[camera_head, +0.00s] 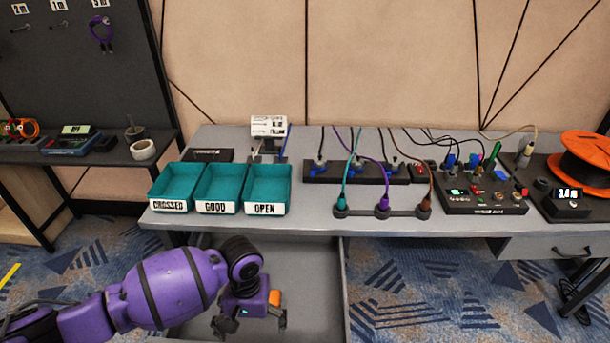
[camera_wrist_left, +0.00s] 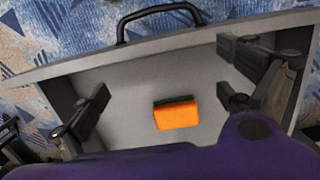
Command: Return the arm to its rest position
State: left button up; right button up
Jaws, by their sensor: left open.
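My left arm comes in from the left in the head view, bent at the wrist. Its gripper (camera_head: 250,324) hangs low over the pulled-out grey drawer (camera_head: 318,275) below the table front. The gripper is open with nothing between its fingers. In the left wrist view the two dark fingers stand wide apart above the drawer floor (camera_wrist_left: 130,85). An orange sponge (camera_wrist_left: 176,114) with a dark green side lies on that floor, between the fingers as seen from the wrist and apart from both. My right gripper is not in view.
The grey table (camera_head: 300,221) stands just beyond the arm. Three teal bins (camera_head: 265,186) are near its left front edge. A power strip (camera_head: 345,172), plugs with cables (camera_head: 383,207), a control box (camera_head: 485,200) and an orange spool (camera_head: 588,160) stand to the right. Floor is clear right of the drawer.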

pick_arm(q)
jog(key=w+d+r+m+t+h, duration=0.2)
jog(key=w+d+m+t+h, duration=0.15)
jog(key=d, duration=0.25)
jog(key=w+d+r+m+t+h, duration=0.2)
jog(key=w+d+r+t, duration=0.15)
jog(key=d+t, duration=0.2)
jog(key=s+a+f+n+y+p, duration=0.1)
jog(key=s+a+f, duration=0.2)
jog(key=s+a, duration=0.3)
jog(key=s+a+f+n+y+p, duration=0.1)
jog(key=s+a+f, duration=0.3)
jog(key=s, duration=0.9)
jog(key=s+a+f+n+t+y, duration=0.1)
jog(key=s+a+f+n+y, duration=0.2)
jog(key=s+a, duration=0.5)
jog(key=shift+s+a+f+p, duration=0.15)
jog(key=shift+s+a+p, duration=0.25)
jog(key=shift+s, duration=0.6)
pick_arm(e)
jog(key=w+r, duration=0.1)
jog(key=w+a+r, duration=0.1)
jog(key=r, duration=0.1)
pick_arm(q)
jog(key=shift+o, duration=0.4)
jog(key=shift+n, duration=0.25)
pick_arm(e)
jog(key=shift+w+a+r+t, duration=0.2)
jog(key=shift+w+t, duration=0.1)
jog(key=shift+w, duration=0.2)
